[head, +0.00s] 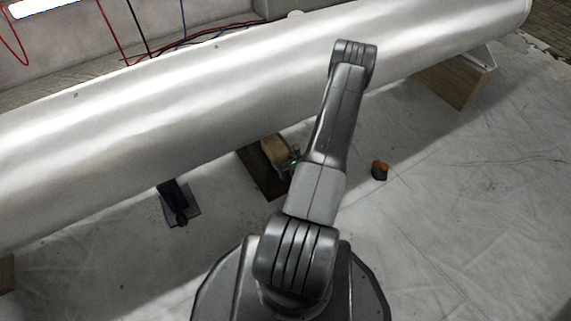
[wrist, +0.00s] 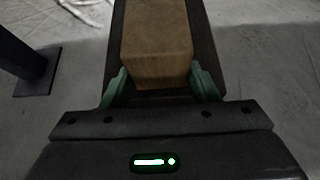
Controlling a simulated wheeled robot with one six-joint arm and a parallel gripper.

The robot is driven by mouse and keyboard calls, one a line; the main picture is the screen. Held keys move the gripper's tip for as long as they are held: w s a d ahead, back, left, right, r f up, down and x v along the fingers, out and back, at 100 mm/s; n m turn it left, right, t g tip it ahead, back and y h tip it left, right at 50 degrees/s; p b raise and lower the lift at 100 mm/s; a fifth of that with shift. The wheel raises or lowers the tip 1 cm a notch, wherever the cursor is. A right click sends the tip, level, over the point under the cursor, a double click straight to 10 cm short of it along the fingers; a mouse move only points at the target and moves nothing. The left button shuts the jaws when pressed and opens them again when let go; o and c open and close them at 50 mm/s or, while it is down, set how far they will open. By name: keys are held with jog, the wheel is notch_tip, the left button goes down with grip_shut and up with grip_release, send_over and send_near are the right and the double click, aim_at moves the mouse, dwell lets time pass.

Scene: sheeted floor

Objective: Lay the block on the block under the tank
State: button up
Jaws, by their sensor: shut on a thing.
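A light brown wooden block (head: 274,150) is held between the green fingers of my gripper (head: 292,160). In the wrist view the block (wrist: 157,35) lies lengthwise away from me, and my gripper (wrist: 159,72) is shut on its near end. A dark flat block (head: 258,174) lies on the floor at the lower edge of the big white tank (head: 200,90), directly below the held block in the picture. It also shows in the wrist view (wrist: 207,50) on both sides of the wooden block. I cannot tell whether the two blocks touch.
A dark post on a flat foot (head: 178,204) stands left of the dark block. A wooden support (head: 458,82) stands under the tank's right end. The sheeted floor (head: 480,200) at the right is mostly clear.

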jog(key=o, duration=1.1)
jog(key=p+v, duration=0.4)
jog(key=v, duration=1)
jog(key=shift+w+f, duration=0.1)
jog(key=b+x, duration=0.1)
jog(key=x, duration=0.5)
jog(key=b+x, duration=0.2)
jog(key=x, duration=0.4)
jog(key=shift+f+b, duration=0.3)
jog(key=shift+f, duration=0.1)
